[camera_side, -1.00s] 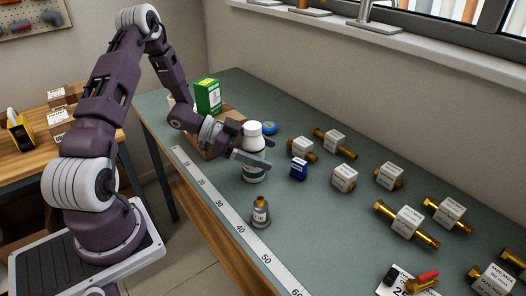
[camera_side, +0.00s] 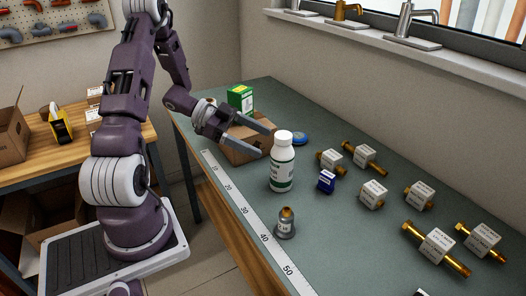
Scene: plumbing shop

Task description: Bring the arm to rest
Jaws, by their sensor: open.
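My gripper (camera_side: 262,138) is open and empty. It hangs above the workbench (camera_side: 330,236), near a cardboard box (camera_side: 243,156) and to the upper left of a white bottle with a green-printed label (camera_side: 282,162). The fingers are apart from the bottle, which stands upright. Whether the gripper touches the cardboard box behind it cannot be told from this view.
A green box (camera_side: 240,98), a blue disc (camera_side: 300,138), a small blue box (camera_side: 326,181) and a grey fitting with a brass top (camera_side: 285,222) stand on the bench. Several labelled brass fittings (camera_side: 436,246) fill the right side. A ruler strip (camera_side: 243,210) runs along the front edge.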

